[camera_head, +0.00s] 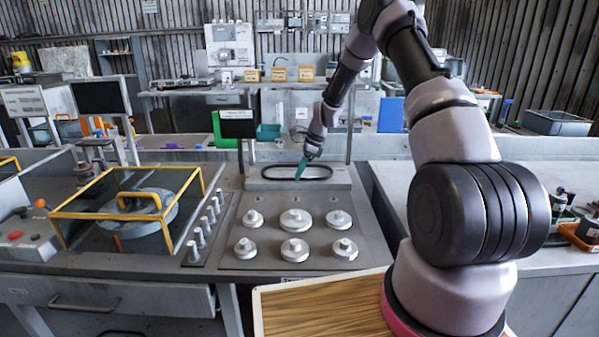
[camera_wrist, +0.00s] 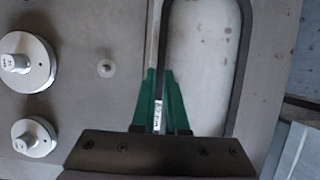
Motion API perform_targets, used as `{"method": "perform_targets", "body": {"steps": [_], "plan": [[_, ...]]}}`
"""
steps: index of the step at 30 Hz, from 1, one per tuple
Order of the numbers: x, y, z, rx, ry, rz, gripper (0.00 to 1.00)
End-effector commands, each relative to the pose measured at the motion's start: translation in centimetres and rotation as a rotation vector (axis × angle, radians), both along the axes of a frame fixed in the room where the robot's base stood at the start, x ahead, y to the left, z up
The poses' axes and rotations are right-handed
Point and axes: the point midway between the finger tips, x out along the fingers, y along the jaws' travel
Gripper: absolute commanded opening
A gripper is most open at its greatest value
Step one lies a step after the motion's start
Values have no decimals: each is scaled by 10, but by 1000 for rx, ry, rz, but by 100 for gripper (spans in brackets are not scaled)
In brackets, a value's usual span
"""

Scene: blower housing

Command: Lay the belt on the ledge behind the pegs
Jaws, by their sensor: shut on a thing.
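The black belt (camera_head: 268,179) is a long loop lying flat along the ledge (camera_head: 342,182) at the back of the grey plate. It also shows in the wrist view (camera_wrist: 236,95), running past my gripper. My gripper (camera_head: 301,172) has green fingers and is shut on the belt's near strand; in the wrist view the fingers (camera_wrist: 162,85) close around the strand. Small pegs (camera_head: 296,199) stand in a row in front of the ledge, and one peg (camera_wrist: 106,68) shows left of the fingers in the wrist view.
Several silver pulleys (camera_head: 295,220) stand on the plate in front of the ledge. A yellow frame (camera_head: 130,216) around a round housing is at left. A black screen (camera_head: 238,123) on a post stands behind the ledge. The bench at right has a clear stretch.

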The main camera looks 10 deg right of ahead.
Motion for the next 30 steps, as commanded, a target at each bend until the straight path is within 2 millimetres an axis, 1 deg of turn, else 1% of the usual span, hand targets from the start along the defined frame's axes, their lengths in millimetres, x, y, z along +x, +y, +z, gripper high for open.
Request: {"method": "perform_targets", "body": {"steps": [11, 12, 13, 14, 24, 30], "plan": [[0, 0, -2, 0, 0, 0, 0], [0, 0, -2, 0, 0, 0, 27], [0, 0, -2, 0, 0, 0, 38], [0, 0, -2, 0, -1, 0, 46], [0, 0, -1, 0, -1, 0, 46], [0, 0, 6, 0, -2, 0, 46]]}}
